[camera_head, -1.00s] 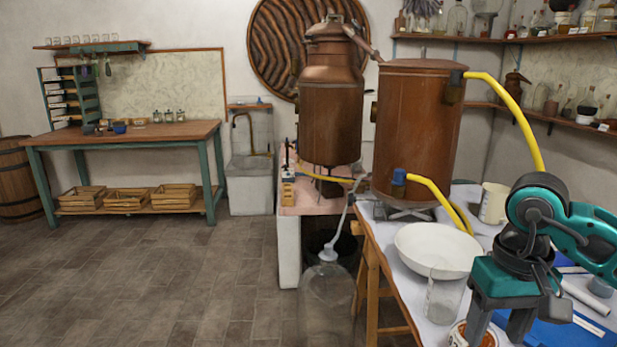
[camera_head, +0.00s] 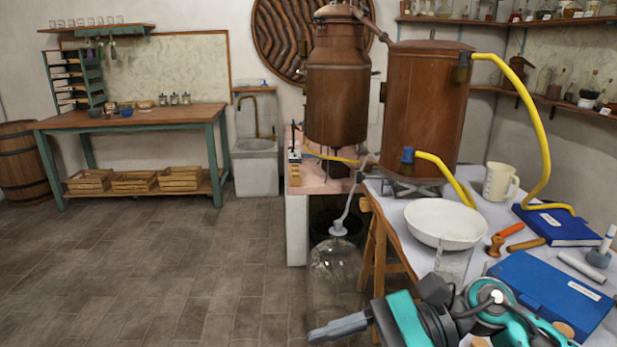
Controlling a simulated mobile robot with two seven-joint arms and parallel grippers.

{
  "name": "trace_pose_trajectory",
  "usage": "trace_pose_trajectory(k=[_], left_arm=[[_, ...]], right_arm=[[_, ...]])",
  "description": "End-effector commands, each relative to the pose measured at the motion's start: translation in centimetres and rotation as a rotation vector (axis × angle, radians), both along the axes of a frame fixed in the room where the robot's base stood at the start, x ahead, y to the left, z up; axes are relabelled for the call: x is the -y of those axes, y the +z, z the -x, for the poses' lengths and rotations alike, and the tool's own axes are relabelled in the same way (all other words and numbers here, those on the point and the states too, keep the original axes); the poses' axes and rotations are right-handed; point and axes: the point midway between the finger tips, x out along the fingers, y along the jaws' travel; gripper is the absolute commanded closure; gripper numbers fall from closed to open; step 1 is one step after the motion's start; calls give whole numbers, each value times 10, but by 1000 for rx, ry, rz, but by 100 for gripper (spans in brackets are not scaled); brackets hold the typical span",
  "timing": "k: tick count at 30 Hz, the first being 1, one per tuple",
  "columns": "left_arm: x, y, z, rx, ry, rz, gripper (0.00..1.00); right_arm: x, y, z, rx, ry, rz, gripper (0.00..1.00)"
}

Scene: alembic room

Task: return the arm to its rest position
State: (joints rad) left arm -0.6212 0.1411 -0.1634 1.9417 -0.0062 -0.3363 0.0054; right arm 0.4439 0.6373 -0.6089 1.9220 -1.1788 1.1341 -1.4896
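My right arm comes in from the lower right corner. Its teal and black wrist is turned so that my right gripper (camera_head: 338,327) points left, low in the picture, in front of the table's left edge. One grey finger shows side-on, with nothing visible held in it; I cannot tell how far the fingers are apart. The arm covers the near corner of the white-topped table (camera_head: 398,206). My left arm and gripper are out of view.
A white bowl (camera_head: 446,222) and a clear glass beaker (camera_head: 453,266) stand close behind the arm. A large glass vessel (camera_head: 335,270) stands on the floor beside the table. Open floor lies to the left.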

Motion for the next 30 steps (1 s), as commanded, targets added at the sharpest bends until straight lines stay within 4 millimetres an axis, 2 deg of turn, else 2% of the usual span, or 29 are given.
trace_pose_trajectory(k=[1, 4, 6, 8, 11, 13, 14, 15, 17, 18, 21, 24, 27, 30], left_arm=[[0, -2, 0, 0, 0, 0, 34], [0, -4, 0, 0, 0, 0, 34], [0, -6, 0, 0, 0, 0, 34], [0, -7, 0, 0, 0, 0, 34], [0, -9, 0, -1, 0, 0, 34], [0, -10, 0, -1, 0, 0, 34], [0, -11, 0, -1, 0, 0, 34], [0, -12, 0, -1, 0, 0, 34], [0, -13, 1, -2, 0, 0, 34], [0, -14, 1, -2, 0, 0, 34], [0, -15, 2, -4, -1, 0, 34], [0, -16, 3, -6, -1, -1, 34], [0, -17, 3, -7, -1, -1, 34], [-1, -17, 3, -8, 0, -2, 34]], right_arm=[[-10, 5, 0, -191, -84, -123, 44], [-13, 17, -15, -605, -250, -365, 44], [-5, 16, -31, -914, -354, -532, 44], [8, 6, -46, -1185, -435, -678, 44], [39, -30, -65, -1647, -551, -931, 44], [63, -69, -69, -1967, -619, -1124, 44], [74, -89, -68, -2103, -644, -1212, 44], [87, -117, -63, -2280, -674, -1334, 44], [104, -156, -51, -2507, -704, -1513, 44], [114, -180, -39, 2572, 700, 1588, 44], [129, -230, -7, 2252, 571, 1479, 44], [137, -263, 21, 2025, 485, 1408, 44], [141, -281, 40, 1895, 437, 1368, 44], [142, -287, 47, 1841, 417, 1353, 44]])
